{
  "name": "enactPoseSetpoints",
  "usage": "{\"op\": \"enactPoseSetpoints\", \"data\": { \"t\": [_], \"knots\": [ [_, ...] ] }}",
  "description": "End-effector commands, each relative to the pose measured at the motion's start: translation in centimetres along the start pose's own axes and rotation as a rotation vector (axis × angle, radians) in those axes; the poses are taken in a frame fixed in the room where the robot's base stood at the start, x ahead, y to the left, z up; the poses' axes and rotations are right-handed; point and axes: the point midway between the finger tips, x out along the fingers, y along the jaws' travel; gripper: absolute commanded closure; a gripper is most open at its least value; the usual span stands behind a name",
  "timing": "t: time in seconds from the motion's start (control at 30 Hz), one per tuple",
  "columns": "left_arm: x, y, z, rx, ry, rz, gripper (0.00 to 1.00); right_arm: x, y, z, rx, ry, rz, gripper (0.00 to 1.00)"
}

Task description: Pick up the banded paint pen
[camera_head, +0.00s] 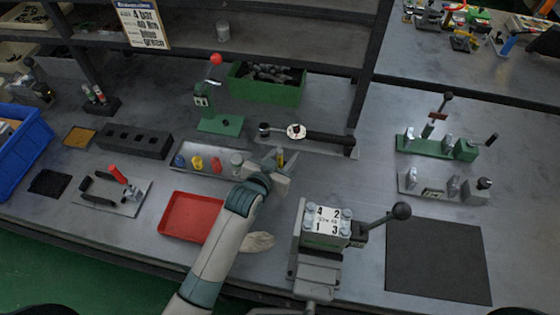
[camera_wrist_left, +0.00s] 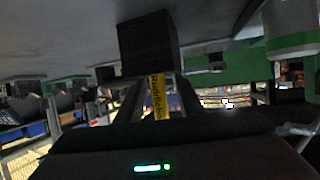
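A yellow paint pen with dark lettering (camera_wrist_left: 158,94) shows between my left fingers in the left wrist view, where the bench appears at the top. It adjoins a dark block (camera_wrist_left: 148,42), which looks like its holder. In the head view the pen is a small yellow patch (camera_head: 281,157) at the fingers, partly hidden. My left gripper (camera_head: 279,159) has its fingers on either side of the pen. They look open, with a narrow gap beside it; contact is hard to judge. My right gripper is not in view.
A grey tray (camera_head: 213,172) with small coloured parts and a grey cylinder (camera_head: 237,160) lie left of the gripper. A torque wrench (camera_head: 325,137) lies behind. A clamped valve block (camera_head: 325,228) stands in front to the right. A red tray (camera_head: 185,216) is at front left.

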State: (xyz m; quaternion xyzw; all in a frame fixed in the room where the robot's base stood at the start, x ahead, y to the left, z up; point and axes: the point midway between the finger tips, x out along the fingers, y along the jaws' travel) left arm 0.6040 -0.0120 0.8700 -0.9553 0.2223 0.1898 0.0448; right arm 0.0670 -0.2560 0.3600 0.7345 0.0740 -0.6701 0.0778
Motion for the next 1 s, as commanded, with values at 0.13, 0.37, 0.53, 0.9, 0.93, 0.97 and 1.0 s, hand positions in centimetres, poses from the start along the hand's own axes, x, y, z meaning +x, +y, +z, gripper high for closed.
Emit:
{"op": "enactPoseSetpoints", "data": {
  "t": [0.13,0.37,0.53,0.9,0.93,0.97,1.0],
  "knots": [
    [-0.01,0.00,0.03,0.000,0.000,0.000,0.66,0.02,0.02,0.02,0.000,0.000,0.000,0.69],
    [-0.03,0.00,0.04,0.000,0.000,0.000,0.66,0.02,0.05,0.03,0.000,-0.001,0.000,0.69],
    [-0.03,0.00,0.04,0.000,-0.001,0.000,1.00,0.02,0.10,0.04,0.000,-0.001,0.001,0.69],
    [-0.08,0.00,-0.10,0.000,0.000,0.000,1.00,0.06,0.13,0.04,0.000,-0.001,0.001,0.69],
    [-0.11,0.00,-0.20,0.000,0.000,0.000,1.00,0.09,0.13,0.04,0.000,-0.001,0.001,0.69],
    [-0.15,0.00,-0.33,0.000,0.000,0.000,1.00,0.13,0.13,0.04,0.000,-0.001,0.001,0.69],
    [-0.24,0.00,-0.60,0.000,0.002,0.000,1.00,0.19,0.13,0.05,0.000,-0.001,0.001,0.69]
  ]
}}
